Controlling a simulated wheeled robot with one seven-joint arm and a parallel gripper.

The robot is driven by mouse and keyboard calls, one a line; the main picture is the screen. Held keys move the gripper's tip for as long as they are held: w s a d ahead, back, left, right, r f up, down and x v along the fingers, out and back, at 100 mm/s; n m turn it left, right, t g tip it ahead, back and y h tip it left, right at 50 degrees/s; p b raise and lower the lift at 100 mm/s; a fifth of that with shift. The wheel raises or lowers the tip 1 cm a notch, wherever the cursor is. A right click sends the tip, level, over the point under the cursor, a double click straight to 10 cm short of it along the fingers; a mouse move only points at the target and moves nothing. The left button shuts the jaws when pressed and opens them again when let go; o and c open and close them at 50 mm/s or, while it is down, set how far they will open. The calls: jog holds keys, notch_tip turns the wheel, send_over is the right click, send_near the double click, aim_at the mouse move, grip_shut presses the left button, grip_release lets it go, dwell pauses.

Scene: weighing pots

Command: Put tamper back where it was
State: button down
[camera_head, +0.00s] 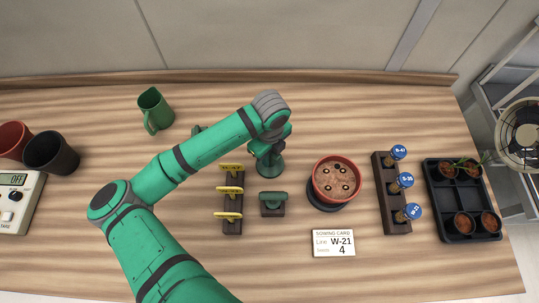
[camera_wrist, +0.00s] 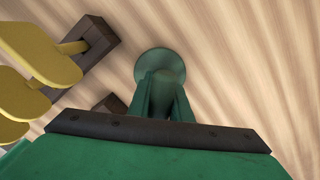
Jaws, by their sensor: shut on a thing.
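The tamper (camera_wrist: 170,62) shows in the wrist view as a dark green round plate with a darker stem, between my fingers. In the head view its round plate (camera_head: 269,169) shows below the wrist. My gripper (camera_wrist: 162,100) is shut on the tamper's stem. In the head view my gripper (camera_head: 270,148) is above the middle of the table, behind a small dark block with a green top (camera_head: 273,203). I cannot tell whether the plate touches the table.
A rack with yellow tags (camera_head: 232,210) stands left of the small block. A red pot with soil (camera_head: 336,182) and a sowing card (camera_head: 333,243) are to the right. A tube rack (camera_head: 385,210) and a tray of small pots (camera_head: 450,220) stand further right. A green jug (camera_head: 153,108) is back left.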

jog(key=c, duration=1.6)
grip_release()
notch_tip(320, 180, up, 12)
jog(key=shift+r, duration=0.15)
jog(key=shift+s, duration=0.1)
